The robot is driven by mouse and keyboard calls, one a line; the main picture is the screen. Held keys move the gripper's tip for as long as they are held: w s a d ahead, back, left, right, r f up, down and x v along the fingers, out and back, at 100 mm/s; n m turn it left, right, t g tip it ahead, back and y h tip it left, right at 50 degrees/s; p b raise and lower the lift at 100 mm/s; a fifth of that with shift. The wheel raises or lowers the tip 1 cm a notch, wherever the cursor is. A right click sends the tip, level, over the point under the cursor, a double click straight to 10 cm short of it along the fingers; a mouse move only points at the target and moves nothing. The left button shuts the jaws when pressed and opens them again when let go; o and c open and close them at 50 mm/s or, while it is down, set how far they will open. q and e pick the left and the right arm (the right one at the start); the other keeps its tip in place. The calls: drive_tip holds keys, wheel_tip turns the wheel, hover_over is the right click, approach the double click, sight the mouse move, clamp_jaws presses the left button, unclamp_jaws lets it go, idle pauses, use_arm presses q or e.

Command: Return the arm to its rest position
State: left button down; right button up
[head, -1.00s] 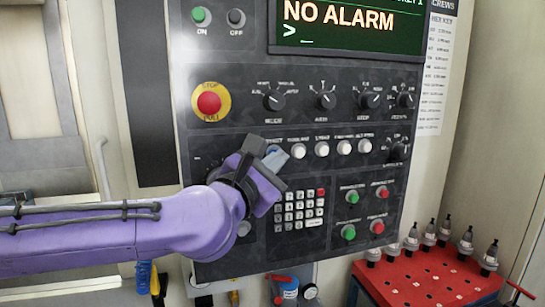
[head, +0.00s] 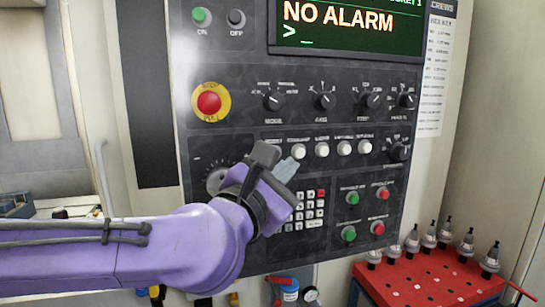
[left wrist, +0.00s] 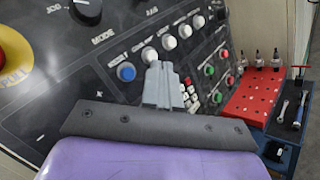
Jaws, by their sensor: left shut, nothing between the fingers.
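My left arm, purple, comes in from the left in the head view. Its dark and grey left gripper (head: 286,169) is shut and empty in front of the control panel (head: 240,135), over the upper left of the keypad. In the left wrist view the grey fingers (left wrist: 162,82) are together with nothing between them. The blue reset button (left wrist: 126,72) shows left of the fingertips there; in the head view it is hidden behind my gripper. My right gripper is not in view.
A red emergency stop (head: 209,102), rotary knobs and white buttons (head: 322,149) stick out from the panel. The screen (head: 345,25) reads "NO ALARM". A red tool rack (head: 425,285) with several tool holders stands at lower right.

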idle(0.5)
use_arm(q)
drive_tip(key=a+f+m+g+y, duration=0.2)
drive_tip(key=a+f+m, duration=0.2)
drive_tip(key=f, duration=1)
drive_tip(key=a+f+m+g+y, duration=0.2)
drive_tip(key=a+f+m+y, duration=0.15)
drive_tip(key=f, duration=1.05)
drive_tip(key=a+f+m+g+y, duration=0.2)
drive_tip(key=a+f+m, duration=0.15)
drive_tip(key=f, duration=1.05)
drive_tip(key=s+a+f+m+g+y, duration=0.2)
drive_tip(key=s+a+f+g, duration=0.2)
drive_tip(key=s+a+f, duration=0.5)
drive_tip(key=s+a+f+m+g+y+b, duration=0.1)
drive_tip(key=s+a+f+m+g+y, duration=0.1)
drive_tip(key=s+a+f, duration=0.8)
drive_tip(key=s+f+g, duration=0.1)
drive_tip(key=s+f, duration=0.1)
drive_tip(key=s, duration=0.2)
drive_tip(key=s+f+m+g, duration=0.1)
drive_tip(key=s+f, duration=0.1)
drive_tip(key=s, duration=0.2)
drive_tip(key=shift+s+a+f+y, duration=0.25)
drive_tip(key=shift+s+f+y, duration=0.05)
drive_tip(key=shift+s+y, duration=0.1)
